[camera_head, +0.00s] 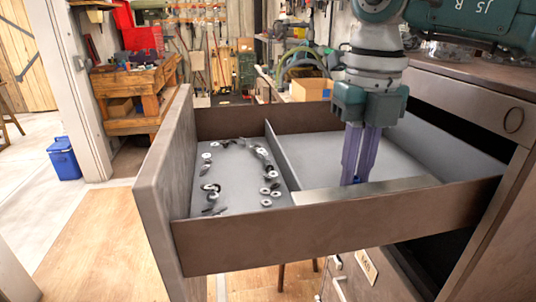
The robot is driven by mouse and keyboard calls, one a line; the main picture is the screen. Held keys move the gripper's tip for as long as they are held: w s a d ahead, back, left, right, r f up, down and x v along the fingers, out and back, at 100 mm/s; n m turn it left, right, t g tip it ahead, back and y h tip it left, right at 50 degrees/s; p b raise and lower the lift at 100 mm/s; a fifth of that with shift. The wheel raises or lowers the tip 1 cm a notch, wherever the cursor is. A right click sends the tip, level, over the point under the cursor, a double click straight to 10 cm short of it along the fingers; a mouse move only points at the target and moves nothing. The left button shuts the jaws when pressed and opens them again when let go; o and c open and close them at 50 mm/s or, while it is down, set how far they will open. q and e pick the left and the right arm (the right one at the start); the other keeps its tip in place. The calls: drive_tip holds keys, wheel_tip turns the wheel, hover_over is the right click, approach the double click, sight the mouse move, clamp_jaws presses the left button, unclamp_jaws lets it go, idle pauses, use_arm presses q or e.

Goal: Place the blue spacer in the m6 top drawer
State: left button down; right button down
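The top drawer (330,231) is pulled out and is split by a divider (283,160) into two compartments. The left compartment holds several small washers and dark fasteners. The right compartment (332,157) looks bare apart from a light strip along its near side. My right gripper (358,180) reaches down from the upper right into this compartment, purple fingers close together. A small bit of the blue spacer (358,181) shows between the fingertips, low in the drawer; the fingers hide most of it. Whether it touches the floor is unclear. My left gripper is out of view.
The cabinet top (470,85) is at the right, with a lower labelled drawer (366,265) below. The drawer front (160,190) stands as a tall panel at the left. A wooden workbench (140,90) and a blue bin (64,160) stand farther back on the left.

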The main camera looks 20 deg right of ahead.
drive_tip(key=c, duration=1.3)
unclamp_jaws()
drive_tip(key=shift+f, duration=0.15)
drive_tip(key=shift+c, duration=0.2)
drive_tip(key=o, duration=0.5)
drive_tip(key=shift+c, duration=0.2)
drive_tip(key=shift+r, duration=0.35)
wheel_tip(320, 180, up, 12)
drive_tip(key=b, duration=0.2)
drive_tip(key=shift+b, duration=0.35)
drive_tip(key=shift+f, duration=0.15)
